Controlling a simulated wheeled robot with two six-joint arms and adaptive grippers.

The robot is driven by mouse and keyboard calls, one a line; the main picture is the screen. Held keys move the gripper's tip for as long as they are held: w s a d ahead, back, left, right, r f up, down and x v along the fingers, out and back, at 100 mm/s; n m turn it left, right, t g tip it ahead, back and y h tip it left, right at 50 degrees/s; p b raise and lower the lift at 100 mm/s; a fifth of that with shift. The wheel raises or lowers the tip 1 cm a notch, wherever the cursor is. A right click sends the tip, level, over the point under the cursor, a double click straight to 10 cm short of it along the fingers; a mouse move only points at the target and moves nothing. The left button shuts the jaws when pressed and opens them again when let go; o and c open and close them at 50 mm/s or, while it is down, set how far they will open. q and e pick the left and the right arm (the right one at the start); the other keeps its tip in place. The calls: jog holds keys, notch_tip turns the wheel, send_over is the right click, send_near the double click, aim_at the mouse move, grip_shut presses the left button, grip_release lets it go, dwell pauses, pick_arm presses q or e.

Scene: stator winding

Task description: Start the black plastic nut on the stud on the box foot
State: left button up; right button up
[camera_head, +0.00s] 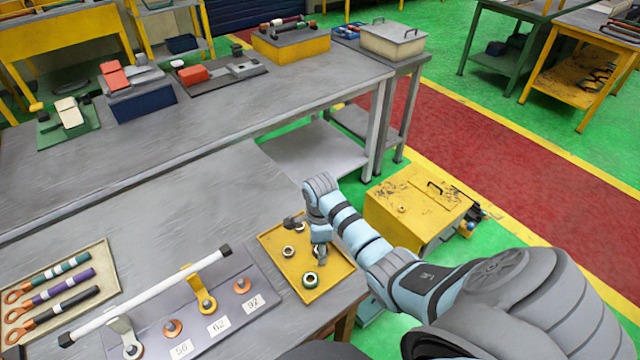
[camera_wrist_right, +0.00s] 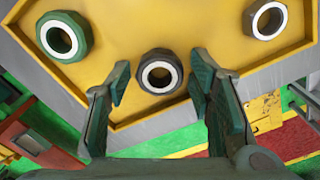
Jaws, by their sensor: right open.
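In the right wrist view, the dark, nearly black nut (camera_wrist_right: 160,72) with a pale inner ring lies in the middle, just beyond my right gripper's fingertips. A dark green nut (camera_wrist_right: 62,35) is to its left and a grey nut (camera_wrist_right: 265,18) to its upper right. In the head view, my right gripper (camera_head: 318,246) points down over the tray and mostly hides the dark nut. Its fingers (camera_wrist_right: 158,88) are apart with nothing between them. My left gripper is out of view. I cannot make out the stud for certain.
Left of the tray is a grey panel (camera_head: 262,322) with copper lugs, number labels and a white bar. A beige tray (camera_head: 107,250) holds striped cables. A worn yellow box (camera_head: 420,200) stands on the right. The table's middle is clear.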

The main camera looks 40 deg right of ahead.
jog(key=c, duration=0.9)
jog(key=shift+r+p, duration=0.45)
jog(key=shift+r, duration=4.1)
